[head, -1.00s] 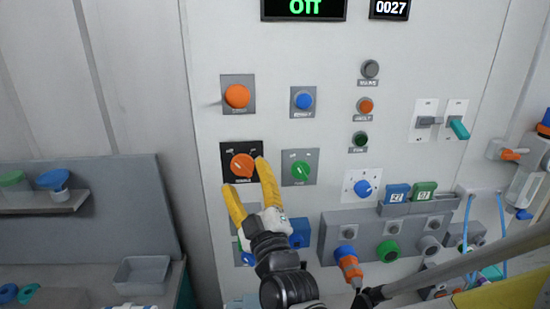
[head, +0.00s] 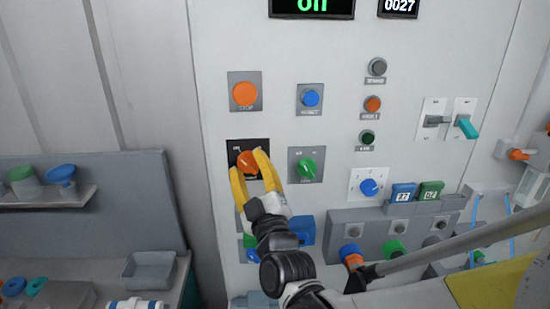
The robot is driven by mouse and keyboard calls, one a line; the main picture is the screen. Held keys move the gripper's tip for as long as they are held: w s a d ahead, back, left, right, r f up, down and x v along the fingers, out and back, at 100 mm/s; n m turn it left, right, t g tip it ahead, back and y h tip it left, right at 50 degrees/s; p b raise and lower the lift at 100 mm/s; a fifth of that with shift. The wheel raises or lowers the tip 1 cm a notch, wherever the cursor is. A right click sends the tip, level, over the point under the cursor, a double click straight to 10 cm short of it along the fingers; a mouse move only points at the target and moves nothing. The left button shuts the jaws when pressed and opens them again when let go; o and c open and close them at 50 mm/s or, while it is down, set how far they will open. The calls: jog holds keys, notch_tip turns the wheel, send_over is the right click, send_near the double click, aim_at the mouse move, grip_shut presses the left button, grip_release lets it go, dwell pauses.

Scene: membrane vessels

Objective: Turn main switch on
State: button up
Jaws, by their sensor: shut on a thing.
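The main switch is an orange rotary knob (head: 247,161) on a black square plate in the left part of the upright panel (head: 213,60). My gripper (head: 250,164) reaches up to it from below, with its two yellow fingers shut on either side of the knob. The fingers hide part of the knob and plate, so the knob's exact angle is hard to read. A dark display (head: 311,7) at the top shows green text, cut off by the picture edge; I cannot read it surely.
An orange stop button (head: 245,94) sits just above the switch. A green knob (head: 307,168) is to its right, and a blue button (head: 311,99) is above that. More buttons, levers and sockets fill the right side. A shelf (head: 30,198) stands left.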

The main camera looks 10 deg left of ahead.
jog(key=m+t+b, duration=0.1)
jog(key=m, duration=0.1)
jog(key=m+h+b, duration=0.1)
jog(key=m, duration=0.2)
jog(key=shift+a+f+t+h, duration=0.1)
jog(key=shift+t+h, duration=0.2)
jog(key=shift+t, duration=0.1)
jog(key=m+t+h+b, duration=0.1)
jog(key=m+h, duration=0.2)
jog(key=m, duration=0.3)
jog(key=shift+m+b, duration=0.4)
jog(key=m+h, duration=0.1)
jog(key=m, duration=0.1)
jog(key=m+h, duration=0.2)
jog(key=m, duration=0.1)
jog(key=shift+r, duration=0.2)
jog(key=shift+m+h, duration=0.7)
jog(key=shift+m, duration=0.7)
jog(key=shift+m+h, duration=0.7)
jog(key=shift+m, duration=1)
jog(key=o, duration=1.2)
jog(key=shift+w, duration=0.1)
jog(key=shift+c, duration=0.2)
